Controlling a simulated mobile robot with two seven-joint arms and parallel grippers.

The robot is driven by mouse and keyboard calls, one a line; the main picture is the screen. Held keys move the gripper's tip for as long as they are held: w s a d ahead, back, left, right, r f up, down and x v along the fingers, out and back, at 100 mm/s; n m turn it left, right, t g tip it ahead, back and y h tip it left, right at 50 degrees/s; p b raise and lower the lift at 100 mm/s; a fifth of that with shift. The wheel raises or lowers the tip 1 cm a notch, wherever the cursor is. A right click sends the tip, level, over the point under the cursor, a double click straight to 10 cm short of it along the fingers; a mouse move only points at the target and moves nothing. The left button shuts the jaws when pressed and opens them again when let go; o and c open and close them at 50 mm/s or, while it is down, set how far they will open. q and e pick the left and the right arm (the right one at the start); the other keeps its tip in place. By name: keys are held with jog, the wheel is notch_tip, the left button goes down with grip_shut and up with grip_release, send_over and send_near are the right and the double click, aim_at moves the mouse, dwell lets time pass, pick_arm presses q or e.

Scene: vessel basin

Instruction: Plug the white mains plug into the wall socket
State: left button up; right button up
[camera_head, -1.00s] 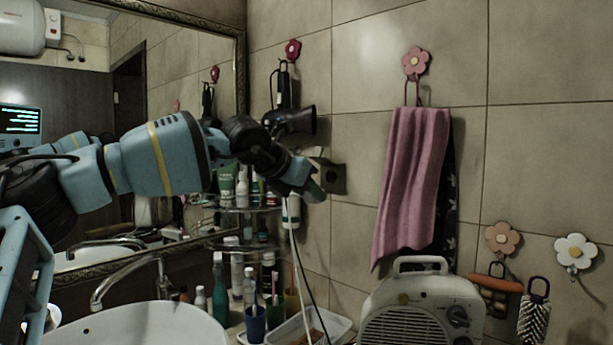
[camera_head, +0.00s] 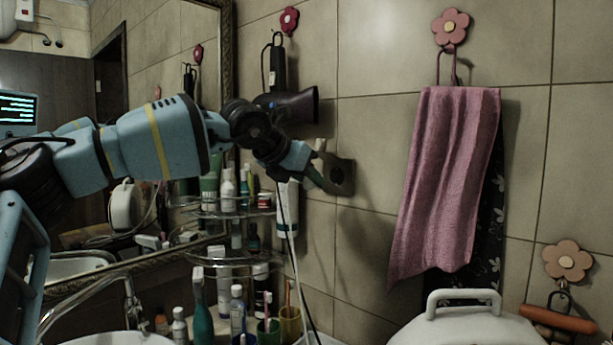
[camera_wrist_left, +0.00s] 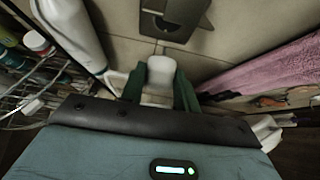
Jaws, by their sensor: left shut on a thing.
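The dark wall socket (camera_head: 344,174) is on the tiled wall just right of my left gripper (camera_head: 322,170). In the left wrist view the socket (camera_wrist_left: 178,10) is at the top, a little beyond the plug. The white plug (camera_wrist_left: 160,72) is held between the green fingers of my left gripper (camera_wrist_left: 159,88), which is shut on it. The plug's front end faces the socket with a small gap in the wrist view; its pins cannot be made out. In the head view the plug is mostly hidden by the gripper. My right gripper is not in view.
A hair dryer (camera_head: 290,105) hangs above the gripper. Wire shelves (camera_head: 225,262) with bottles stand below it, left of the socket. A pink towel (camera_head: 445,175) hangs to the right. Thin cords (camera_head: 292,240) hang below the gripper.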

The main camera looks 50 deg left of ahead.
pick_arm(q)
jog(key=shift+r, duration=0.1)
jog(key=shift+d, duration=0.1)
dwell(0.3)
jog(key=shift+w+a, duration=0.2)
jog(key=shift+w, duration=1.3)
jog(key=shift+w+a, duration=0.2)
jog(key=shift+w, duration=1.15)
